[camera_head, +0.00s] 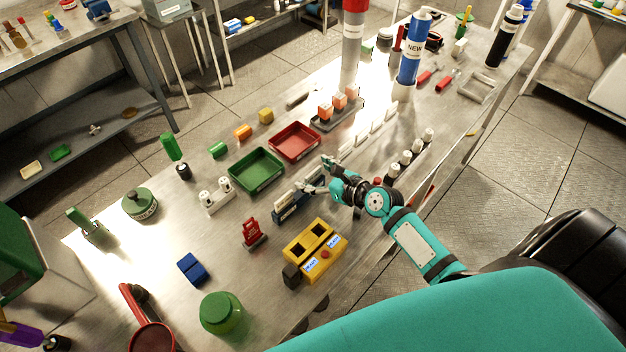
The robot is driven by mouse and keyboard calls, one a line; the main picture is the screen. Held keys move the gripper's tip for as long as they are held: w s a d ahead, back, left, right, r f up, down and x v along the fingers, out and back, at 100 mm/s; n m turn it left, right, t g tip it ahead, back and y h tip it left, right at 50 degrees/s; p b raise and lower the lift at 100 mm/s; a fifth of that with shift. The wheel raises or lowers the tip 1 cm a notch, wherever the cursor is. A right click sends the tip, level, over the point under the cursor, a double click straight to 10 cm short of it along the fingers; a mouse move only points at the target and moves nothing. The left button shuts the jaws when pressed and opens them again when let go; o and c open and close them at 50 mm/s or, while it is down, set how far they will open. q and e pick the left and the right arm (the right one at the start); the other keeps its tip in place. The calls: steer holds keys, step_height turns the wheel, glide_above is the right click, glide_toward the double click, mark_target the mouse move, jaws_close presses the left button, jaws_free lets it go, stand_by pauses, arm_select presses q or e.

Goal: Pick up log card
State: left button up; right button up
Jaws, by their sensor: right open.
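My right gripper (316,175) is over the middle of the steel table, its fingers spread and open. Just below and left of its fingers stands a low dark blue holder (290,207) with a pale upright edge along its top, which may be the log card. The gripper partly covers the holder's right end, and I cannot tell whether a finger touches it. No lettering on a card can be read at this size. My left gripper is not in view.
A green tray (256,170) and a red tray (295,142) lie behind the holder. A yellow two-well box (315,250) and a red stand (253,233) are in front. White-capped bottles (405,158) stand right of the gripper. Tall cylinders (411,50) stand farther back.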

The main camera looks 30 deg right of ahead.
steer(key=shift+c, duration=0.4)
steer(key=c, duration=1)
